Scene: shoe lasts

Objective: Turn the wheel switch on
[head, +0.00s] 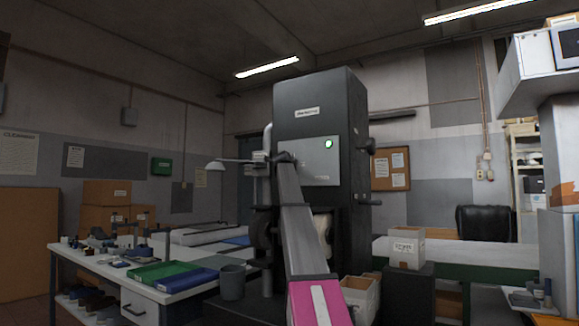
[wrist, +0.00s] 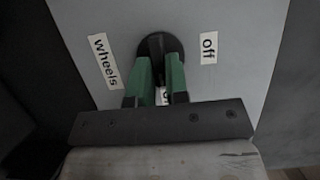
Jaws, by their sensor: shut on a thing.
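The wheel switch (wrist: 156,44) is a round black knob with a raised grip on a grey panel. My gripper (wrist: 160,62) has its green fingers closed on either side of the grip. In the wrist view, the grip runs roughly up and down. An "off" label (wrist: 208,47) is right of the knob, and a "wheels" label (wrist: 104,61) is at its left. Another label (wrist: 163,96), partly hidden, shows between the fingers below the knob and seems to read "on". In the head view, my gripper (head: 285,158) is at the panel's left edge and hides the switch.
The switch panel (head: 322,165) is on a tall dark machine (head: 310,100), with a lit green lamp (head: 328,143). A workbench (head: 160,293) with trays stands at left. A cardboard box (head: 406,252) is at right, and a grey cup (head: 232,282) stands below my arm's left side.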

